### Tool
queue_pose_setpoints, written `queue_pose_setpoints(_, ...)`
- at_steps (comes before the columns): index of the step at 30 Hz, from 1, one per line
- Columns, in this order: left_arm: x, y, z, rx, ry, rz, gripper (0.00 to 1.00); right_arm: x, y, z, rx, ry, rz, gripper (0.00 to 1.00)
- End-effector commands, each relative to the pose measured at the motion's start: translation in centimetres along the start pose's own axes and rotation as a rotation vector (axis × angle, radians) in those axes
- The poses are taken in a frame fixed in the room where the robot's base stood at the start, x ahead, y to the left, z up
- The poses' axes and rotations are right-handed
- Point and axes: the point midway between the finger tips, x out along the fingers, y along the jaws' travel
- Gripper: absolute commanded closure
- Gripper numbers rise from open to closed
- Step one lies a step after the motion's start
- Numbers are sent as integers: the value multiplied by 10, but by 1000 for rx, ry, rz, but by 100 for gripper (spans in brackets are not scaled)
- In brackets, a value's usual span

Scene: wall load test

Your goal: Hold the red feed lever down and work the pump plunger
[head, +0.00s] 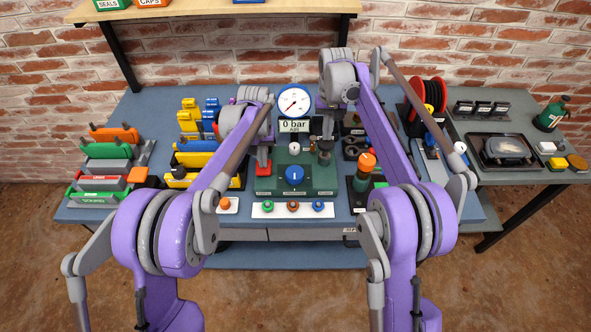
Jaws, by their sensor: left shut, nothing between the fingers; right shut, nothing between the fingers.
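A green pump box (318,181) with a blue knob (294,175) stands mid-bench. A red lever (263,166) is at its left end. My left gripper (264,143) is shut just above the lever; I cannot tell whether they touch. A dark, round-topped post that looks like the pump plunger (324,157) rises at the box's right. My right gripper (321,135) is shut, close above this post and partly merged with it in view; contact is unclear. The round gauge (294,101) stands behind the box, above a sign (294,126) reading 0 bar.
Yellow and blue bins (195,145) and coloured holders (106,155) fill the left. An orange-topped green handle (366,165) stands right of the pump. A red reel (428,98) is farther right. A strip of small knobs (312,213) lies in front. A shelf (200,13) overhangs the back.

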Motion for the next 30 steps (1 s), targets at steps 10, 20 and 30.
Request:
queue_pose_setpoints(10,0,0,0,0,1,0,100,1,0,0,0,0,0,100)
queue_pose_setpoints(20,0,0,0,0,1,0,100,12,0,0,0,0,0,100)
queue_pose_setpoints(30,0,0,0,0,1,0,100,24,0,0,0,0,0,100)
